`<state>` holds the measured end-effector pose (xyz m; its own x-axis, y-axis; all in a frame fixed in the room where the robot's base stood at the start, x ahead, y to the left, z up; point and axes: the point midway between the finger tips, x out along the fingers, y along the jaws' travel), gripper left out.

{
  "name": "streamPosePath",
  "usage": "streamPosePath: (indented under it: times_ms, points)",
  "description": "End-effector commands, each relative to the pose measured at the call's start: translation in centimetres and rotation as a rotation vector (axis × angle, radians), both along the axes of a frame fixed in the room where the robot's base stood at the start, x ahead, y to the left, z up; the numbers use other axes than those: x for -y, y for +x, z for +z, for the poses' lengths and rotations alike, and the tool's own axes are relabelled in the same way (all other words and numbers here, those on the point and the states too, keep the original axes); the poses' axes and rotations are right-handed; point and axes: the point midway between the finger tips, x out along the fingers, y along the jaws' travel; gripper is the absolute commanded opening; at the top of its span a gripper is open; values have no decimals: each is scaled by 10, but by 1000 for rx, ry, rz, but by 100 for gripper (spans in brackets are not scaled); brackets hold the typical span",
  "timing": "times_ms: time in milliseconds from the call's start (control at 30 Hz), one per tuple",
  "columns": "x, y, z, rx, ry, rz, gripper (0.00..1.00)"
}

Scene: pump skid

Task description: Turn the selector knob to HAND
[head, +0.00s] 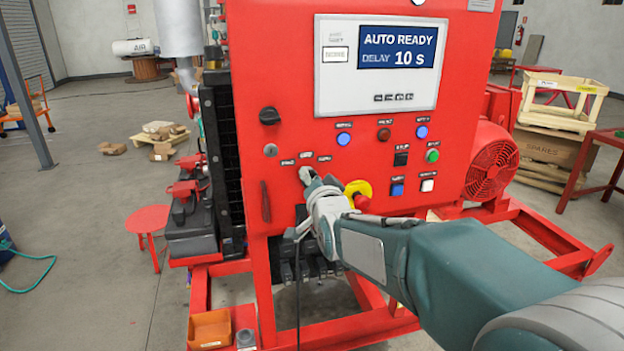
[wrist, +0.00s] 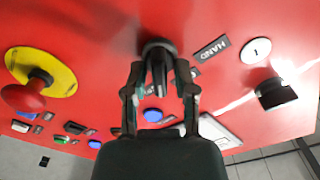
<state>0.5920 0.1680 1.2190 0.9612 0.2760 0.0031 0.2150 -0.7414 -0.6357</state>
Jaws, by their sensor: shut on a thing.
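The selector knob (wrist: 157,52) is dark and sits on the red panel, between the two fingers of my gripper (wrist: 160,88) in the wrist view. My gripper is shut on it. Its ridge runs roughly up and down in that view; which position it points to is not clear. The HAND label (wrist: 210,49) is just right of the knob in the wrist view, where the panel appears turned over. In the head view my gripper (head: 306,178) reaches the panel below a row of small labels and mostly hides the knob. The panel display (head: 399,52) reads AUTO READY, DELAY 10 s.
A red emergency stop on a yellow disc (head: 358,190) is close right of my gripper; it also shows in the wrist view (wrist: 40,88). A key switch (head: 270,150) and a black rotary knob (head: 269,116) are up to the left. Several push buttons are to the right.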

Motion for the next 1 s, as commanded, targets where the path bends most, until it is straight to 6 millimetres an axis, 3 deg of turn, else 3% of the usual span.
streamPosePath:
  times_ms: [1000]
  points:
    - [-5, -1, -6, 250, -923, 6, 0]
